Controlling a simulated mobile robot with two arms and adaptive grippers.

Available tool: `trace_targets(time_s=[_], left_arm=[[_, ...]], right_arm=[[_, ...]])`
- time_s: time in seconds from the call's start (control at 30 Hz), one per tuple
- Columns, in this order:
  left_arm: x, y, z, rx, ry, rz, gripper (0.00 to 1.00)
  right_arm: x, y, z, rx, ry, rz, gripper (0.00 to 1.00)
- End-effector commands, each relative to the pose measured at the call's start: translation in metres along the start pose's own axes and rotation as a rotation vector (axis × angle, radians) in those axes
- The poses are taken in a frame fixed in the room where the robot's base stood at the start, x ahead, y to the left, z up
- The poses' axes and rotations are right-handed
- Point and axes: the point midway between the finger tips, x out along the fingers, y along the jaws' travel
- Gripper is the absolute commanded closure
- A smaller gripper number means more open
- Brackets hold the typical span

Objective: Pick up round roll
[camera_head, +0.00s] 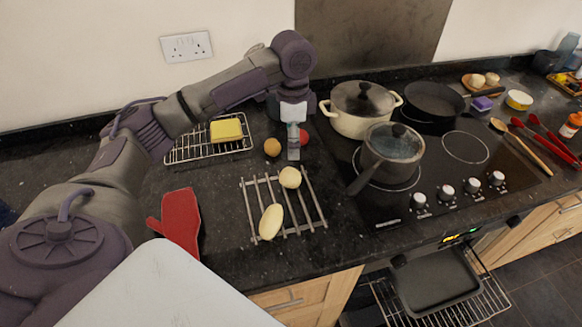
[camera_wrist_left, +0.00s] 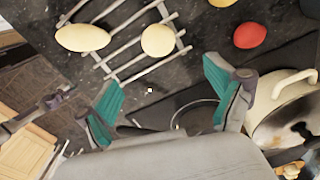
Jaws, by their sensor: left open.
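A pale round roll (camera_head: 290,177) lies on the right back part of a metal slatted rack (camera_head: 246,199) on the dark counter. A longer, oval roll (camera_head: 271,221) lies at the rack's front left. In the left wrist view the round roll (camera_wrist_left: 157,40) is beyond the fingers, near the top, with the oval roll (camera_wrist_left: 82,37) to its left. My left gripper (camera_head: 293,150) points down just behind the round roll, apart from it. In the wrist view its teal-padded fingers (camera_wrist_left: 162,90) are spread and empty. My right gripper is not in view.
A brownish-yellow round item (camera_head: 272,147) and a red tomato (camera_head: 303,136) are close beside the left gripper. A cream pot (camera_head: 340,122) and a lidded saucepan (camera_head: 385,165) stand on the hob to the right. A red mitt (camera_head: 180,220) lies left of the rack.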

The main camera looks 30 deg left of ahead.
Motion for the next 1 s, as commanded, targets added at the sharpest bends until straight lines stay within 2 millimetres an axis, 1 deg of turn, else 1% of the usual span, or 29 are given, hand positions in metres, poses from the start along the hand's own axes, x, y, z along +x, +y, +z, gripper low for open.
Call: trace_targets(time_s=[0.03, 0.2, 0.33, 0.47, 0.57, 0.63, 0.73, 0.83, 0.9, 1.0], left_arm=[[0.010, 0.001, 0.001, 0.000, -0.006, 0.006, 0.08], [0.044, 0.001, 0.002, -0.001, -0.006, 0.005, 0.08], [0.064, 0.001, 0.001, 0.000, -0.004, 0.003, 0.08], [0.073, 0.000, 0.001, -0.001, -0.002, 0.001, 0.08], [0.080, -0.001, 0.002, -0.001, -0.003, 0.001, 0.08], [0.088, -0.002, 0.004, -0.002, -0.006, 0.003, 0.08], [0.103, -0.004, 0.007, -0.002, -0.006, 0.004, 0.08], [0.118, -0.005, 0.006, -0.001, -0.003, 0.002, 0.08], [0.123, -0.004, 0.006, 0.000, -0.003, 0.001, 0.08], [0.127, -0.005, 0.006, 0.001, -0.002, -0.001, 0.08]], right_arm=[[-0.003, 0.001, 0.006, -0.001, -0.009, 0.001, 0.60], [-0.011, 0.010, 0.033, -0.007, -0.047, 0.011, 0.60], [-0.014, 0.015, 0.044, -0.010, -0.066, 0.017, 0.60], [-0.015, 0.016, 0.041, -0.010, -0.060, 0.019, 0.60], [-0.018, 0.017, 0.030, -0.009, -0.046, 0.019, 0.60], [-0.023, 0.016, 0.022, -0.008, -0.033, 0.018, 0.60], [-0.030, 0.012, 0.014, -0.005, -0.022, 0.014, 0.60], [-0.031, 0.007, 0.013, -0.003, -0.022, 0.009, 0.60], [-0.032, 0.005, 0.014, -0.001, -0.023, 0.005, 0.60], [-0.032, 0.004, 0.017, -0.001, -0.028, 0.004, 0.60]])
